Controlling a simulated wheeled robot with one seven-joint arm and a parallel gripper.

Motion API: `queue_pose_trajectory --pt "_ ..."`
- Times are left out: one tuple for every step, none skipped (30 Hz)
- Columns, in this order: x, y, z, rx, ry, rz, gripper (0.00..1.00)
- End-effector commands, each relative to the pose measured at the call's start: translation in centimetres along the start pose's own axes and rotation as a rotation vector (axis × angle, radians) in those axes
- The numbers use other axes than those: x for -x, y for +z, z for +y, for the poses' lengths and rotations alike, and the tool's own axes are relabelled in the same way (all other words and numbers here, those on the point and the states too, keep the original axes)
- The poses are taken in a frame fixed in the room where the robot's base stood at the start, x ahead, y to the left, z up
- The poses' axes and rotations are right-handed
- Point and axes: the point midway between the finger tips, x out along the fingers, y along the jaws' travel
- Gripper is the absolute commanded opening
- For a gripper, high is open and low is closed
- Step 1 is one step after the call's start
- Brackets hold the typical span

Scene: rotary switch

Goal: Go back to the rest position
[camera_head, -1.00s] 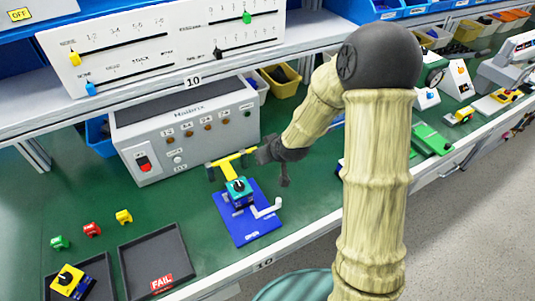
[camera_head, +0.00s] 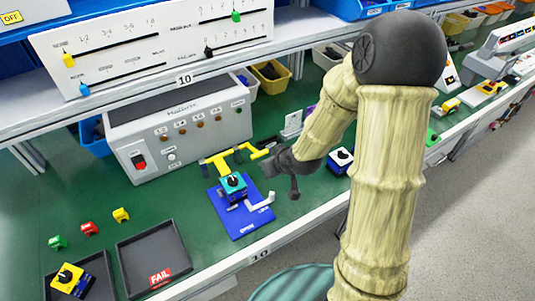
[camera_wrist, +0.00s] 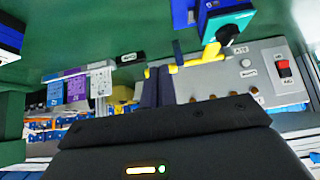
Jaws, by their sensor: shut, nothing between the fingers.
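My gripper (camera_head: 268,166) is dark and stands above the green bench, to the right of the blue fixture base (camera_head: 244,222). It is shut with nothing held. A teal rotary switch (camera_head: 232,185) with a dark knob sits on the fixture, apart from the gripper. A yellow bar-shaped part (camera_head: 215,160) lies behind the switch, and its right end is close to the gripper in the picture. In the wrist view, the teal switch (camera_wrist: 228,22) is at the top and the yellow part (camera_wrist: 200,62) below it. The dark wrist body fills the bottom.
A grey console (camera_head: 182,130) stands behind the fixture, under a shelf with a slider panel (camera_head: 150,45). At front left are a FAIL tray (camera_head: 150,262), a second tray with a yellow switch (camera_head: 68,277), and several small coloured blocks. Another switch (camera_head: 340,160) stands right of the gripper.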

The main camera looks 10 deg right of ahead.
Motion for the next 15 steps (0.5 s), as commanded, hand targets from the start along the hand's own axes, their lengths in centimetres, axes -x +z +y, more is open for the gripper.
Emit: queue_pose_trajectory --pt "0.72 0.04 0.04 0.002 0.000 0.003 0.00" --pt "0.94 0.13 0.07 0.002 0.001 0.005 0.00" --pt "1.16 0.20 0.14 0.002 0.001 0.008 0.00" --pt "1.28 0.25 0.18 0.002 0.002 0.010 0.00" --pt "1.38 0.31 0.23 0.001 0.002 0.011 0.00" --pt "1.45 0.36 0.27 0.002 0.002 0.011 0.00" --pt "1.47 0.38 0.27 0.002 0.002 0.012 0.00" --pt "1.47 0.38 0.28 0.001 0.003 0.012 0.00" --pt "1.47 0.38 0.31 0.001 0.003 0.013 0.00" --pt "1.46 0.37 0.32 0.001 0.003 0.013 0.00" --pt "1.46 0.36 0.33 0.001 0.003 0.013 0.00" --pt "1.47 0.34 0.34 0.001 0.004 0.013 0.00" --pt "1.47 0.33 0.35 0.001 0.004 0.014 0.00" --pt "1.47 0.32 0.34 0.001 0.004 0.014 0.00" --pt "1.47 0.31 0.34 0.001 0.004 0.014 0.00"
